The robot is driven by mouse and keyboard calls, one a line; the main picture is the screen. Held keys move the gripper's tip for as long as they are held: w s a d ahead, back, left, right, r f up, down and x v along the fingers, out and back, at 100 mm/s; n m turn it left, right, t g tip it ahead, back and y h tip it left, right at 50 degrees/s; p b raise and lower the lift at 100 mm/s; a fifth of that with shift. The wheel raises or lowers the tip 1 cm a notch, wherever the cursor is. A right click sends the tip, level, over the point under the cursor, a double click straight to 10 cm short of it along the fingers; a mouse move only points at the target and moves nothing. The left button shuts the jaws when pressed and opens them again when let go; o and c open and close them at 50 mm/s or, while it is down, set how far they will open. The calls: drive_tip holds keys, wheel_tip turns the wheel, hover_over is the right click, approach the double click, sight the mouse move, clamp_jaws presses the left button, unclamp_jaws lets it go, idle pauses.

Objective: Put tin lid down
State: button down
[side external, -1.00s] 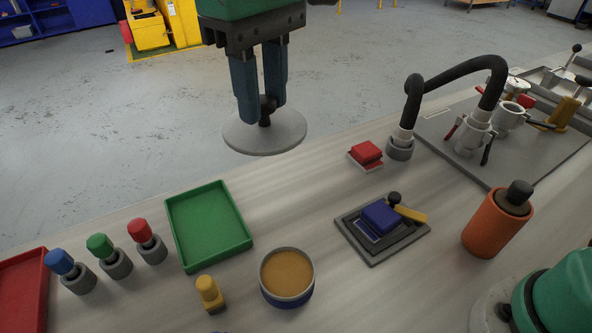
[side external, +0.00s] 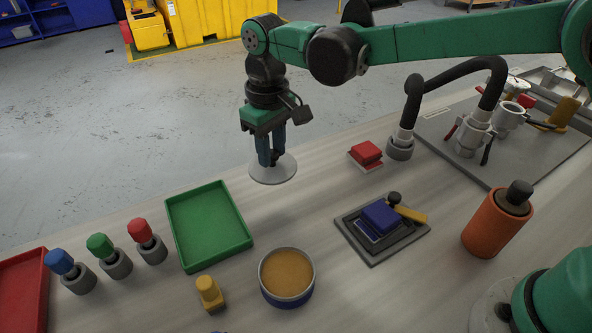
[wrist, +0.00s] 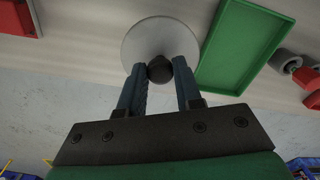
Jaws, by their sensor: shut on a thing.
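The tin lid is a pale grey disc (side external: 273,174) with a dark round knob, seen near the table's far edge, left of the red block. My gripper (side external: 270,160) points down and is shut on the knob, with the disc level below the fingertips. The wrist view shows the lid (wrist: 150,36) and my gripper's fingers (wrist: 160,72) on both sides of the knob. Whether the lid touches the table cannot be told. The round tin (side external: 287,275) stands uncovered at the front, with tan contents and a blue lower side.
A green tray (side external: 205,225) lies left of the tin, with several coloured pegs beyond it. A red block (side external: 366,153), a dark tray with a blue block (side external: 380,215) and an orange cylinder (side external: 496,224) are to the right.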

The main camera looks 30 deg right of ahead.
wheel_tip(320, 180, down, 8)
drive_tip(key=shift+r, duration=0.1)
drive_tip(key=shift+f, duration=0.2)
drive_tip(key=c, duration=0.6)
unclamp_jaws()
